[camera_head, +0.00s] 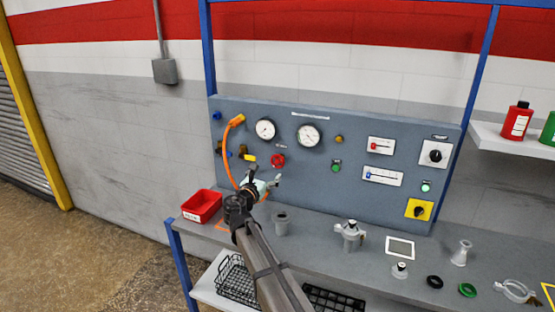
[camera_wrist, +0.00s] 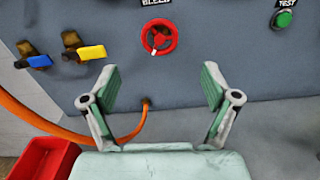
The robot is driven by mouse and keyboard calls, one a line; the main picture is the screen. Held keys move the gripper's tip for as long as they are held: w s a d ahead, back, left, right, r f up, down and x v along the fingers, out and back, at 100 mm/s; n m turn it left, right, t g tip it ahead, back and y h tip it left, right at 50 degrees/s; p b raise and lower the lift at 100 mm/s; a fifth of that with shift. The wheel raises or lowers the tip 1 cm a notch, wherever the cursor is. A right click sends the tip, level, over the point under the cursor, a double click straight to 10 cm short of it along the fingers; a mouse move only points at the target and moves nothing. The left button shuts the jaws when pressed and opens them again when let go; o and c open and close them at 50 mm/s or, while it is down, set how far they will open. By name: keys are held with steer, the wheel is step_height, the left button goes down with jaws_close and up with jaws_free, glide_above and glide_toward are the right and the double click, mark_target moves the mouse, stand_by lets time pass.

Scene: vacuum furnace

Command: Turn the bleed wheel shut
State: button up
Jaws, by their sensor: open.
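The bleed wheel (camera_head: 278,160) is a small red handwheel on the blue-grey panel (camera_head: 380,190), below and between the two gauges. In the wrist view the wheel (camera_wrist: 160,38) shows whole, with a white mark on its lower left part and a label reading BLEED just above it. My gripper (camera_head: 264,180) is in front of the panel, below the wheel in the head view. In the wrist view my gripper (camera_wrist: 162,90) is open and empty, with its fingers spread either side of and below the wheel. The fingers appear apart from the wheel.
Blue-handled (camera_wrist: 40,61) and yellow-handled (camera_wrist: 91,53) valves sit left of the wheel. An orange hose (camera_head: 227,160) loops down the panel beside my gripper. A green TEST button (camera_wrist: 284,18) is to the right. A red bin (camera_head: 202,207) stands on the bench below.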

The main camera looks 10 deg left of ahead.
mark_target(277, 161)
steer(key=p+x, duration=0.2)
steer(key=x, duration=0.9)
steer(key=shift+w+p, duration=0.2)
steer(key=shift+p, duration=0.1)
steer(key=c, duration=1.2)
